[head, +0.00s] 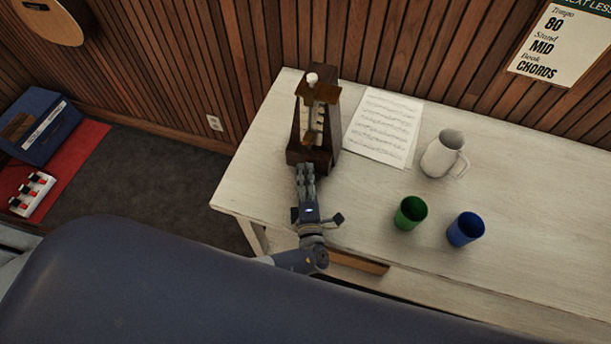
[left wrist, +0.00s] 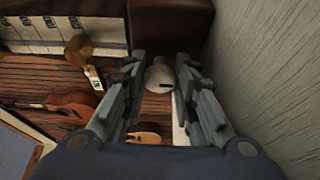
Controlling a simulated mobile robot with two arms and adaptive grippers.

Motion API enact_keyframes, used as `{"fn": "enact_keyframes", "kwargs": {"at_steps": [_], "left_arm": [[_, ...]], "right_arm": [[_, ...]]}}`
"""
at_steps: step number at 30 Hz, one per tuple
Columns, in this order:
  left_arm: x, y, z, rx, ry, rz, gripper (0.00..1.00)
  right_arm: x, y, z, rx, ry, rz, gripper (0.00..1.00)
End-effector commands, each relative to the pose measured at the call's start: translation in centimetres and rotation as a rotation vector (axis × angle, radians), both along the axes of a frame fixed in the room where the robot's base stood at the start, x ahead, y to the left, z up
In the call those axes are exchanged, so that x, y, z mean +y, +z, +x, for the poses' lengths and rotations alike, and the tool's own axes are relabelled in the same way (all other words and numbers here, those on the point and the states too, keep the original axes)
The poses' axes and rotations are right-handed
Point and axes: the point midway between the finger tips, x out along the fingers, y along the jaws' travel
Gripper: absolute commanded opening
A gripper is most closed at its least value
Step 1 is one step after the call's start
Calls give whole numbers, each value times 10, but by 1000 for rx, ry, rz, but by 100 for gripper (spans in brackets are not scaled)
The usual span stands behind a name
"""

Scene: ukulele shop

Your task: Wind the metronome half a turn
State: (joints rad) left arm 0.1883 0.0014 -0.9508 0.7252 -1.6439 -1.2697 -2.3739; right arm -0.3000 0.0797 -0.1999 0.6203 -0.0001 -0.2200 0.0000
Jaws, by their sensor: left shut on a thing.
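The metronome (head: 318,150) is a tall dark wooden case with a pale scale, standing upright near the table's left end. A white knob (head: 312,78) shows at its top. My left gripper (head: 306,170) reaches the lower front of the case. In the left wrist view, my left gripper (left wrist: 160,72) has its fingers on both sides of a round pale knob (left wrist: 158,79) with a dark mark, and is shut on it. A dark brown block (left wrist: 172,22), apparently the case, is just beyond it. The head view hides this knob behind the fingers. My right gripper is not in view.
The white table (head: 540,230) holds a music sheet (head: 382,125) right of the metronome, a white pitcher (head: 440,157), a green cup (head: 410,213) and a blue cup (head: 466,229). A slatted wooden wall (head: 420,50) stands behind. The table's front right is clear.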

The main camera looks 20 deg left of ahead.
Motion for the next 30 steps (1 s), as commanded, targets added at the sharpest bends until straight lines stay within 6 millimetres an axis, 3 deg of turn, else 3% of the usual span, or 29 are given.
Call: {"fn": "enact_keyframes", "kwargs": {"at_steps": [8, 9, 10, 22, 30], "left_arm": [[0, 1, 1, -3, -1, 0, 3], [0, 1, 1, -2, -1, 0, 34], [0, 1, 1, -2, -1, 0, 35], [-2, -1, -6, 1, -1, -1, 35], [-20, -1, -53, 3, -2, -2, 35]], "right_arm": [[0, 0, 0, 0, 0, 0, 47], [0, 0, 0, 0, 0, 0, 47], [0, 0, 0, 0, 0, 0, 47], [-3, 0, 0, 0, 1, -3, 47], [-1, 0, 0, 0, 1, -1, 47]]}}
